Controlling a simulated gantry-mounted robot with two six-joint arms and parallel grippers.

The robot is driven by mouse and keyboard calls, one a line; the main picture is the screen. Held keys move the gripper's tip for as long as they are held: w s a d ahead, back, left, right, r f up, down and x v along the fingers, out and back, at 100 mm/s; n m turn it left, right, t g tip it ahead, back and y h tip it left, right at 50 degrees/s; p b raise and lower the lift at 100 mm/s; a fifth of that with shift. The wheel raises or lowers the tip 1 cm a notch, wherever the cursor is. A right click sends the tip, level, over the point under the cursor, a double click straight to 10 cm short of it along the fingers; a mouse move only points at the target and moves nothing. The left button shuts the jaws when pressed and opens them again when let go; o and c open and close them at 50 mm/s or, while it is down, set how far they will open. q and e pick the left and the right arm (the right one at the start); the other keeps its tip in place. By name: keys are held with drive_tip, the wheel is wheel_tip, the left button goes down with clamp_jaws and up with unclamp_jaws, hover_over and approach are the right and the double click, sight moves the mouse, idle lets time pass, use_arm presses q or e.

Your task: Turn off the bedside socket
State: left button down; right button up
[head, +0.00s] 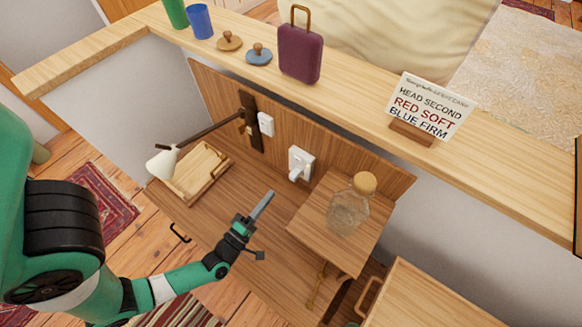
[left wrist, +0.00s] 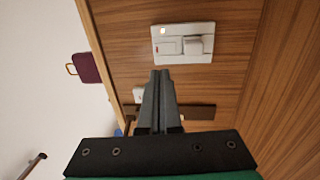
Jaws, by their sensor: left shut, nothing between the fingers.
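The bedside socket (head: 301,160) is a white plate on the wooden back panel, with a white plug in it. My left gripper (head: 267,197) is shut and empty, in front of and to the lower left of the socket. Its fingertips (left wrist: 160,75) show just below the plate in the wrist view; they look apart from it. My right gripper is not in view.
A second white wall fitting (head: 266,124) sits beside the lamp bracket (head: 250,120). A lamp (head: 162,162) and wooden tray (head: 201,173) are at left. A glass bottle (head: 348,208) stands on a raised wooden stand right of the socket. A sign (head: 428,104) and suitcase (head: 301,50) are on the ledge.

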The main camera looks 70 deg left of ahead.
sight(297, 160)
use_arm(q)
drive_tip(key=x, duration=1.2)
drive_tip(key=shift+a, duration=0.1)
